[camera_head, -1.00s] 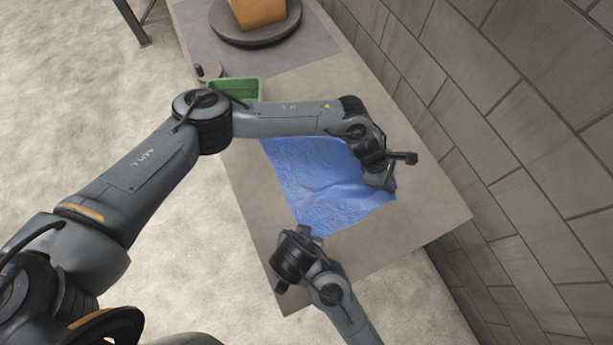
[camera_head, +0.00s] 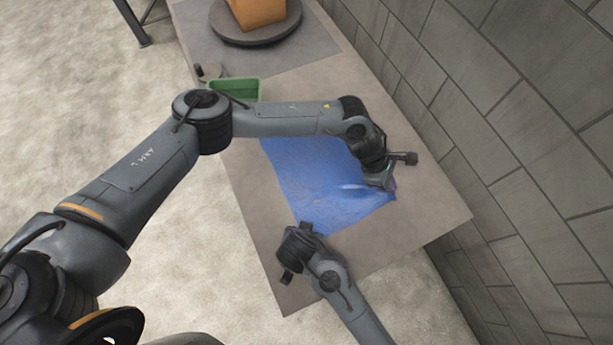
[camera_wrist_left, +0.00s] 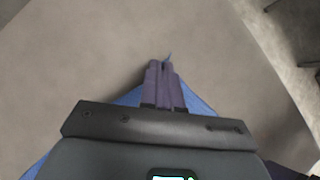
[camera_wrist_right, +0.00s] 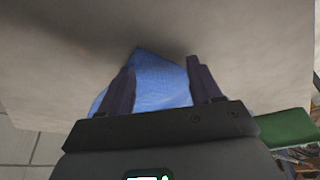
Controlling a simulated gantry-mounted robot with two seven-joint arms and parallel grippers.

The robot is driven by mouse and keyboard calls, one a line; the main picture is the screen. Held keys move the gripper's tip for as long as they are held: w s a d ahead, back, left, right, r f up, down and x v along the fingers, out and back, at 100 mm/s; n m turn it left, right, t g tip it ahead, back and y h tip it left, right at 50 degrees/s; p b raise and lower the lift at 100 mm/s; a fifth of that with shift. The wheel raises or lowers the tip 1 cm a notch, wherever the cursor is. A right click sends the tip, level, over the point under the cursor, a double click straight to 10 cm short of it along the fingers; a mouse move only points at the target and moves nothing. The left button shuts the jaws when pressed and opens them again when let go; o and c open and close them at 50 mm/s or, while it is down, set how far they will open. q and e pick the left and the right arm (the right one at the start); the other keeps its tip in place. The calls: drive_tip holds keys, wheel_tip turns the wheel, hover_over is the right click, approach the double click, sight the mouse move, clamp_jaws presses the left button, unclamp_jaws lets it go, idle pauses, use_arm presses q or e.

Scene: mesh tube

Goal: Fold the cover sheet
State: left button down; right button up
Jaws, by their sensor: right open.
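The blue cover sheet (camera_head: 310,175) lies spread on the table, with a raised fold near its right side. My left gripper (camera_head: 388,183) is at the sheet's right corner. My right gripper (camera_head: 310,230) is at the sheet's near corner. In the right wrist view its fingers (camera_wrist_right: 162,72) are apart, with the sheet's corner (camera_wrist_right: 150,80) between and below them. My left forearm hides the sheet's far part.
The table (camera_head: 430,205) has bare room right of and in front of the sheet. A green tray (camera_head: 236,89) stands at the left edge behind my forearm. A round turntable (camera_head: 255,25) with an orange block (camera_head: 258,10) is at the back. A tiled wall (camera_head: 510,120) runs along the right.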

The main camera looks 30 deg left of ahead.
drive_tip(key=shift+f, duration=0.1)
drive_tip(key=shift+f, duration=0.15)
clamp_jaws()
idle(0.6)
drive_tip(key=shift+r, duration=2.65)
